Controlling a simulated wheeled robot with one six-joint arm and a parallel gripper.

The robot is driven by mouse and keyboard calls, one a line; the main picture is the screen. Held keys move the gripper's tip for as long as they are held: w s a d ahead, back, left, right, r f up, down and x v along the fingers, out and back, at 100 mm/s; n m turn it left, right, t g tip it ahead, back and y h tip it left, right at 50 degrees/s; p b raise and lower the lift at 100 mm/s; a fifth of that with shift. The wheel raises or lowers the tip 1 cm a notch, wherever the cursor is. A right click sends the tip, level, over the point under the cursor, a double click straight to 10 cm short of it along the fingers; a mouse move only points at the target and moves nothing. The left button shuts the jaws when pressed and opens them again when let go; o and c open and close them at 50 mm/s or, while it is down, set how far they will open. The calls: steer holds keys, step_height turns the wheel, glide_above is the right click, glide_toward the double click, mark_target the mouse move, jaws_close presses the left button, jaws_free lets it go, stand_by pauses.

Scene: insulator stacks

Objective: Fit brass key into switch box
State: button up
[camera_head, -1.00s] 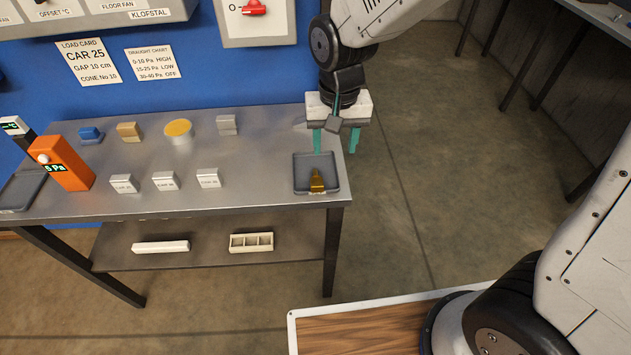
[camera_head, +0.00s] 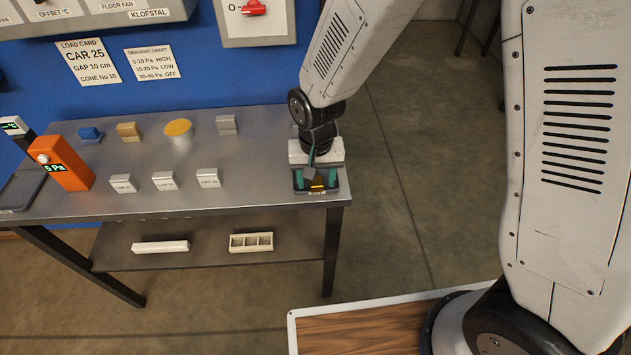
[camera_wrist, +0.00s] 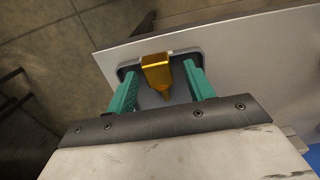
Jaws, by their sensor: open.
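The brass key (camera_wrist: 157,72) lies in a small grey tray (camera_wrist: 188,56) at the right end of the metal table. My gripper (camera_wrist: 160,92) is open above the tray, its teal fingers on either side of the key and apart from it. In the head view my gripper (camera_head: 314,178) covers most of the tray (camera_head: 300,192), and only a bit of the key (camera_head: 317,187) shows between the fingers. The switch box (camera_head: 258,22) with a red lever and an "O" mark is on the blue wall, its top cut off by the picture edge.
The table (camera_head: 250,180) bears several small labelled blocks (camera_head: 165,181), a yellow-topped disc (camera_head: 178,130) and an orange meter (camera_head: 66,164) to the left. A lower shelf holds a white bar (camera_head: 160,247) and a divided box (camera_head: 251,242).

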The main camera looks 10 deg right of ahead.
steer(key=c, duration=1.1)
steer(key=shift+r, duration=0.1)
